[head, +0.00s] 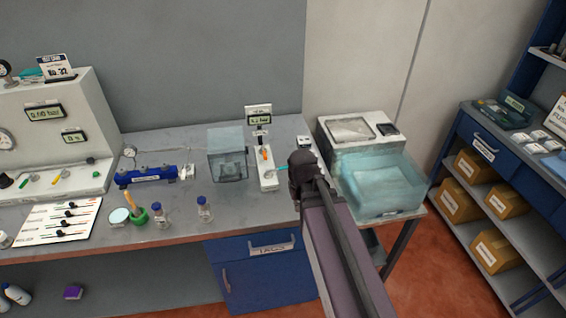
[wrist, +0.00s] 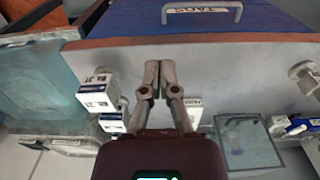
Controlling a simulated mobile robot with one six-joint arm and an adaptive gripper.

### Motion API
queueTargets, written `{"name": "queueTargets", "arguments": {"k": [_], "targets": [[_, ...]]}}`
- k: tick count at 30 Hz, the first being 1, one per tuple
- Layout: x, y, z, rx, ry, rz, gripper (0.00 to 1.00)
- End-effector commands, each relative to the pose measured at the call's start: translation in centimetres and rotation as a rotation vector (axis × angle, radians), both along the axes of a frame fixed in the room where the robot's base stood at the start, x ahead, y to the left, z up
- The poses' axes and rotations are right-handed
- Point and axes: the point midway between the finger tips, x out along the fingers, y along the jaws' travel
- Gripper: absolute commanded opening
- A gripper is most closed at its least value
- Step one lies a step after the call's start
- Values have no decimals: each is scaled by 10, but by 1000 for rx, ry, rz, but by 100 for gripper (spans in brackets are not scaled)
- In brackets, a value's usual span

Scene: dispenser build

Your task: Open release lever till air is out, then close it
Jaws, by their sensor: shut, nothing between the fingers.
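A white upright unit (head: 268,178) with a small display (head: 259,120) stands at the back of the bench and carries an orange lever (head: 265,153). A grey panel at the far left (head: 60,125) also has small green and orange levers (head: 55,180) on its base. I cannot tell which is the release lever. My gripper (wrist: 157,78) is shut and empty, its fingertips together above the bench in the wrist view. In the head view my gripper (head: 301,163) is just right of the white unit, and its fingertips are hard to make out. No contact with a lever is visible.
A clear box (head: 227,155) stands left of the white unit. A blue fixture (head: 150,177), two vials (head: 204,208) and a green mortar (head: 138,215) are further left. A translucent bin (head: 385,185) is at the right. The bench front near the drawer is clear.

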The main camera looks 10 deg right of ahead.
Motion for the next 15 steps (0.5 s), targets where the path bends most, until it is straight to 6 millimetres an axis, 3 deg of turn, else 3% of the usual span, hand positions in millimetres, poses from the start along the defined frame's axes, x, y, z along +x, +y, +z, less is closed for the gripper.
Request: {"name": "queueTargets", "arguments": {"k": [15], "targets": [[219, -6, 31, -2, -218, -18, 0]]}}
